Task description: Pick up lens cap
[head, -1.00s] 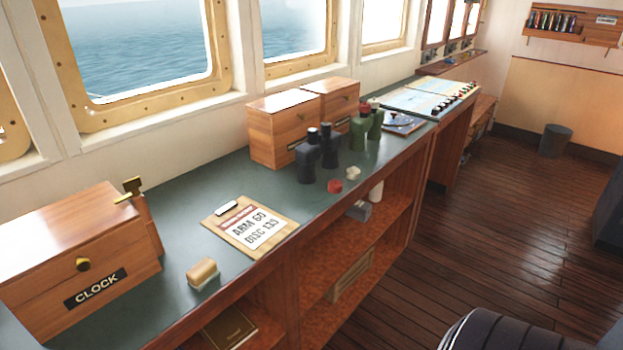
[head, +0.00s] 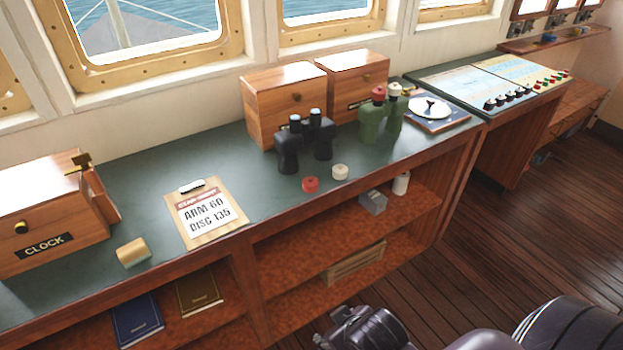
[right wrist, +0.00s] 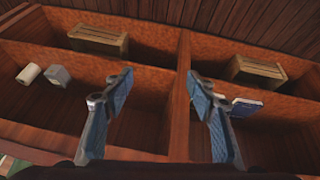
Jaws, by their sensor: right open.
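A red lens cap (head: 310,184) and a white lens cap (head: 340,172) lie side by side on the green counter (head: 150,200), close to its front edge. They are just in front of the black binoculars (head: 305,140). The green binoculars (head: 372,122) stand further right, with a red and a whitish cap on top. My right gripper (right wrist: 160,76) is open and empty in the right wrist view, with the shelves below the counter behind it. No lens cap shows in that view. My left gripper is not in view.
A clipboard (head: 207,212), a tan roller-like block (head: 132,252) and the clock box (head: 45,225) are on the counter to the left. Wooden boxes (head: 285,100) stand behind the binoculars. Shelves below hold a grey box (head: 373,202), a white roll (head: 401,183) and books (head: 137,318).

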